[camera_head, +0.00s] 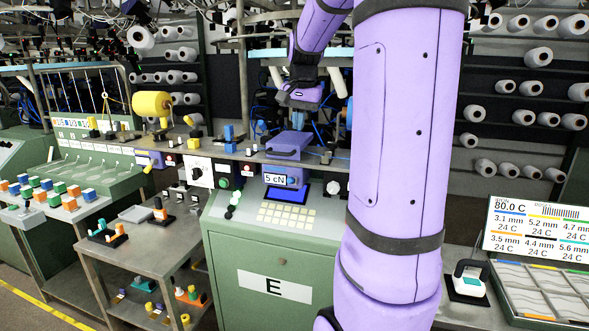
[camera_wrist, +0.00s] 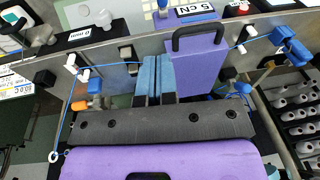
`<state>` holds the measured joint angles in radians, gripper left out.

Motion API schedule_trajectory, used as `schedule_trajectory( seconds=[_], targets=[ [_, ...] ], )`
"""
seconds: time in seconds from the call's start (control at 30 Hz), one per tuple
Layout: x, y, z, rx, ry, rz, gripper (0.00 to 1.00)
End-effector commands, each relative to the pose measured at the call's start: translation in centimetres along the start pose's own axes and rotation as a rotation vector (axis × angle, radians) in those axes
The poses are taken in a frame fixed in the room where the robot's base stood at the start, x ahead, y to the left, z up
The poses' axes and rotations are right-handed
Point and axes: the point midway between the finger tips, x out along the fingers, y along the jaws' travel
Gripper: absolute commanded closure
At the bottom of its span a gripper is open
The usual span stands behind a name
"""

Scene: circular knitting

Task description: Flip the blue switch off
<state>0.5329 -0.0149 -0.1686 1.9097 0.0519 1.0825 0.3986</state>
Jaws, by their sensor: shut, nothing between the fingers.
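My gripper (camera_head: 298,116) hangs above the shelf behind the green cabinet, its blue fingers closed together with nothing between them. In the wrist view the two fingers (camera_wrist: 157,76) lie side by side, beside the purple box with a dark handle (camera_wrist: 205,70). A blue block-shaped part (camera_head: 229,133) stands on the shelf left of that box; a blue part at the right of the wrist view (camera_wrist: 291,46) appears to be the same one. A small blue knob (camera_head: 292,182) sits beside the 5 cN label. I cannot tell which is the blue switch, nor its on/off position.
A yellow spool (camera_head: 152,104) is at the left of the shelf. A blue cord (camera_wrist: 125,62) runs along the shelf near my fingers. My arm hides the area right of centre.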

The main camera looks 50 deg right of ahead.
Motion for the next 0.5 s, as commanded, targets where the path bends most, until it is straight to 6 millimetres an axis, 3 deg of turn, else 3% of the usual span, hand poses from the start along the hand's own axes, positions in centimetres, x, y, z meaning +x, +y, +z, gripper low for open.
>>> schedule_trajectory(
  seconds=[0.13,0.5],
  targets=[
    [0.49,0.78,-1.64,0.049,-0.006,0.012,1.00],
    [0.60,0.83,-1.73,0.052,-0.007,0.013,1.00]
  ],
)
